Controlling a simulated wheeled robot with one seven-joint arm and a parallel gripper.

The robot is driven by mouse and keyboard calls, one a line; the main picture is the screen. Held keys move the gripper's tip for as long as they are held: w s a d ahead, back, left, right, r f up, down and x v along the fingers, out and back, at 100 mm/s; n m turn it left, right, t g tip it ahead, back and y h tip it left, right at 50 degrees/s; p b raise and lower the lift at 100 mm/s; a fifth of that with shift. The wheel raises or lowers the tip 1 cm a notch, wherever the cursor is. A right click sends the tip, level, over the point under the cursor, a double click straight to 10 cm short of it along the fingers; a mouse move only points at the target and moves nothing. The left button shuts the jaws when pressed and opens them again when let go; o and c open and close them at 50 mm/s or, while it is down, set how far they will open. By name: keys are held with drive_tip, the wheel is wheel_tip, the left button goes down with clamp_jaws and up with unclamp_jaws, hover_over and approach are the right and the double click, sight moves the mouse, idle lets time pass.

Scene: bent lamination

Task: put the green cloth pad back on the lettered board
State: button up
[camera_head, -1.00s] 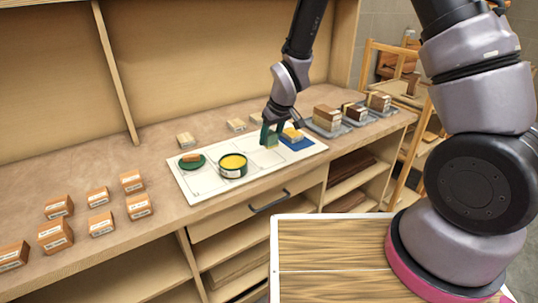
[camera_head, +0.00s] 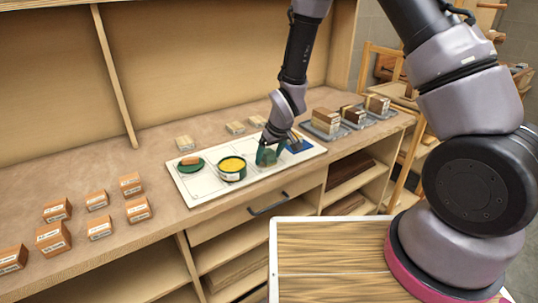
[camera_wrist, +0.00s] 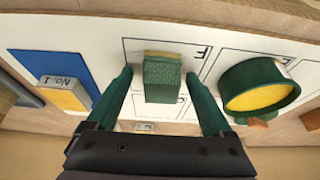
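The green cloth pad (camera_wrist: 162,80), a textured green block with a yellowish far edge, stands in an outlined, lettered cell of the white board (camera_wrist: 215,48). In the head view the pad (camera_head: 269,157) is partly covered by my gripper (camera_head: 267,155). My gripper (camera_wrist: 165,90) has its two green fingers on either side of the pad, with a visible gap on both sides. I cannot tell exactly how high the fingertips are above the board (camera_head: 205,185).
A green tin with yellow contents (camera_head: 232,168) stands close left of the pad. A blue sheet with a yellow block (camera_wrist: 55,75) lies on the other side. A brown block on a green disc (camera_head: 191,163) is at the board's left. Several labelled blocks (camera_head: 101,227) stand further left.

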drive_tip(key=v, duration=1.2)
drive_tip(key=shift+r, duration=0.3)
drive_tip(key=s+d+r+m+t, duration=0.1)
drive_tip(key=d+r+m, duration=0.2)
drive_tip(key=d+r, duration=0.45)
drive_tip(key=s+d+r+m, duration=0.15)
drive_tip(key=d+r, duration=0.35)
drive_tip(key=r, duration=0.5)
drive_tip(key=s+d+r+m+t, duration=0.2)
drive_tip(key=s+d+r+m, duration=0.4)
drive_tip(key=s+d+r, duration=0.3)
drive_tip(key=s+r, duration=0.2)
drive_tip(key=s, duration=0.2)
drive_tip(key=shift+d+h, duration=0.3)
drive_tip(key=shift+d, duration=0.05)
